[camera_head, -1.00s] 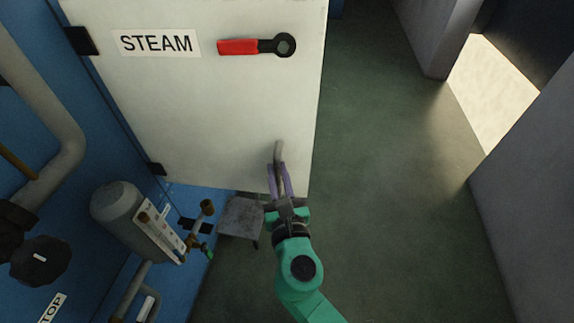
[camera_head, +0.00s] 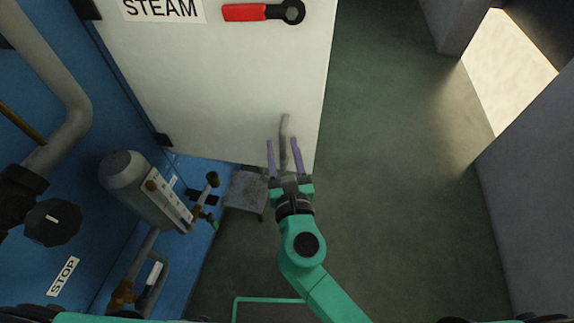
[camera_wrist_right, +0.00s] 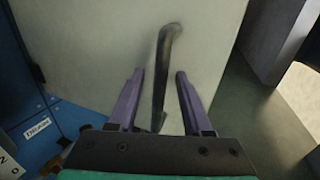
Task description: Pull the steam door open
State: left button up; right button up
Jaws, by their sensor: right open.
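The white steam door (camera_head: 220,85) stands swung out from the blue cabinet, hinged at its left edge. It carries a STEAM label (camera_head: 163,8) and a red-handled lever (camera_head: 262,12). A grey bar handle (camera_head: 284,132) is near its lower right corner. My right gripper (camera_head: 284,146) is open, its purple fingers on either side of the handle with gaps. The right wrist view shows the handle (camera_wrist_right: 165,70) between the spread fingers (camera_wrist_right: 158,88), nearer the left one. My left gripper is not in view.
A grey step (camera_head: 246,190) is below the door. Green floor (camera_head: 400,190) to the right is clear, up to grey walls.

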jog(key=s+d+b, duration=0.1)
jog(key=s+d, duration=0.1)
jog(key=s, duration=1.2)
jog(key=shift+d, duration=0.25)
